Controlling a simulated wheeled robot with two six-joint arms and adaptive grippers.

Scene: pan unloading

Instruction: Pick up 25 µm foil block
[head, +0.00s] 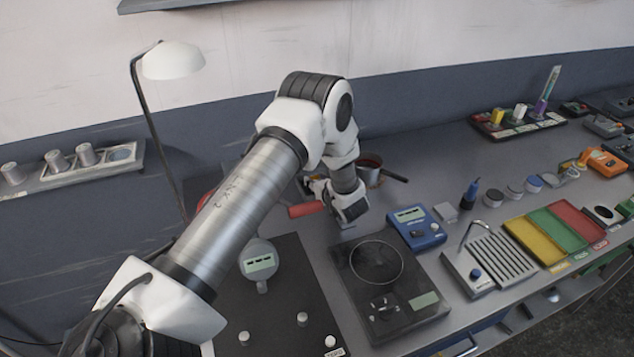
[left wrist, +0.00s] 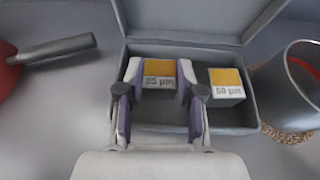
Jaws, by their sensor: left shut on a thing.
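The 25 µm foil block (left wrist: 160,82) is a small block with a yellow top and a white label, in the left part of an open grey box (left wrist: 240,118) in the left wrist view. My left gripper (left wrist: 159,74) has one finger on each side of the block and is shut on it. The block still looks down inside the box. A 50 µm block (left wrist: 227,90) sits to its right. In the head view my left gripper (head: 348,212) reaches down at the back of the bench, and the arm hides the block. My right gripper is out of view.
A metal cup (left wrist: 302,85) stands right of the box, and a red item with a grey handle (left wrist: 58,50) lies left. In the head view a blue meter (head: 416,227) and a black hotplate-like device (head: 388,290) stand in front of the gripper.

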